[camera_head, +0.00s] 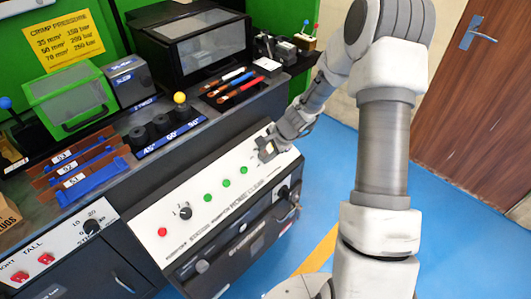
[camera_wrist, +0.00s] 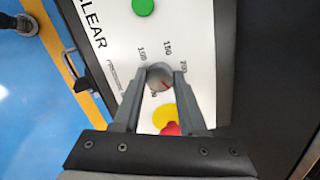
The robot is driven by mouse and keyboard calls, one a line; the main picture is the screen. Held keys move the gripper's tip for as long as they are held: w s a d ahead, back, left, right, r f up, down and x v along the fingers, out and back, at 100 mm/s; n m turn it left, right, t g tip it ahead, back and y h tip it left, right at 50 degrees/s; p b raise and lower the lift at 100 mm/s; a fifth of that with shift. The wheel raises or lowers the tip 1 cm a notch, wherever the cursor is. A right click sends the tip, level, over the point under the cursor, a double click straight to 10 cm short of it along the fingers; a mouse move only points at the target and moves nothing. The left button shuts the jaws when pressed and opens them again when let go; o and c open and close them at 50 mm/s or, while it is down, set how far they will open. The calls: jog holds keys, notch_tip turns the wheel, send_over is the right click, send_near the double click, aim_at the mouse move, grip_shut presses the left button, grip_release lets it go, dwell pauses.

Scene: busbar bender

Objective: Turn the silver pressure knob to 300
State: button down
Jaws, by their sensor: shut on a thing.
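The silver pressure knob (camera_wrist: 158,76) sits on the white panel in the wrist view, between the two fingertips of my gripper (camera_wrist: 160,80). My gripper is shut on it. A red mark on the knob points toward the lower right of that view. Dial numbers 100, 150 and 200 show around its upper side; a number below it is partly hidden, and I cannot read a 300. In the head view my gripper (camera_head: 267,148) is at the upper right of the white control panel (camera_head: 196,210) and hides the knob.
A red button on a yellow disc (camera_wrist: 165,116) lies just below the knob, between my fingers. A green button (camera_wrist: 143,7) is above. A yellow pressure sign (camera_head: 66,40) hangs at upper left.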

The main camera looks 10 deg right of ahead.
jog(key=m, duration=0.6)
jog(key=shift+m, duration=0.3)
jog(key=m, duration=0.6)
jog(key=shift+t, duration=0.4)
jog(key=shift+c, duration=2.2)
grip_release()
jog(key=p+v, duration=0.7)
jog(key=v, duration=1)
jog(key=shift+s+r, duration=0.2)
